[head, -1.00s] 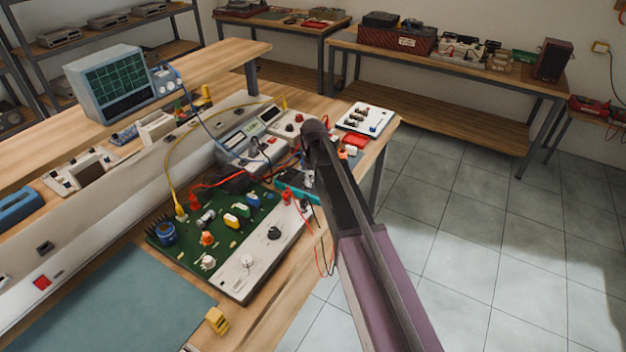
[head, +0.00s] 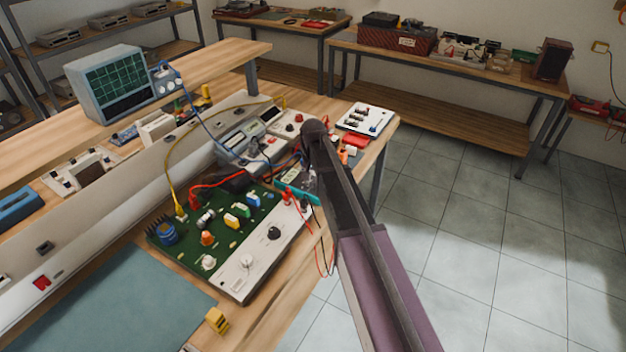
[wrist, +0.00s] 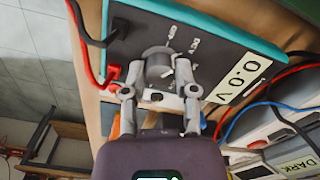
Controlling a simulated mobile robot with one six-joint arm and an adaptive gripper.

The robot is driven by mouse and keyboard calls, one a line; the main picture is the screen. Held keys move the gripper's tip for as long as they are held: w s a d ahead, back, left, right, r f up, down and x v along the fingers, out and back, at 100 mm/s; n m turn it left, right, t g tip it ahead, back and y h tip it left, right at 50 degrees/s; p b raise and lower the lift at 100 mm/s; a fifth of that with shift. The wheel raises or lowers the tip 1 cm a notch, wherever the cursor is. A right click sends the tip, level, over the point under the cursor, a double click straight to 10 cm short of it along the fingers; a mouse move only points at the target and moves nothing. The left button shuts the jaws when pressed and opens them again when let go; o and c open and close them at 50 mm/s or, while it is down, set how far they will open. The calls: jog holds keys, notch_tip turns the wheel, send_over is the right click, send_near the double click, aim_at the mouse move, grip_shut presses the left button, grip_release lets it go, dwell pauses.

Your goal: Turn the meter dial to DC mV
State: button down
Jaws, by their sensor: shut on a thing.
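The meter is a dark box with a teal edge; its face (wrist: 195,32) fills the top of the wrist view. Its pale display (wrist: 242,82) reads "0.0 V". The round grey dial (wrist: 157,60) sits on its face, with small white labels beside it too blurred to read surely. My gripper (wrist: 157,76) is shut on the dial, one finger on each side. Which way the dial points is hard to tell. In the head view the meter's teal edge (head: 297,194) shows left of my arm, which hides the gripper.
A red and a black lead plug into the meter beside the dial. A green circuit board (head: 190,238) with a white control strip lies in front on the bench. An oscilloscope (head: 112,85) stands on the raised shelf. Open tiled floor (head: 470,250) lies to the right.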

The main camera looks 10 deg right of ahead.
jog(key=m, duration=0.5)
jog(key=shift+m, duration=0.3)
jog(key=m, duration=0.5)
dwell(0.4)
jog(key=shift+c, duration=2)
grip_release()
jog(key=shift+n, duration=0.4)
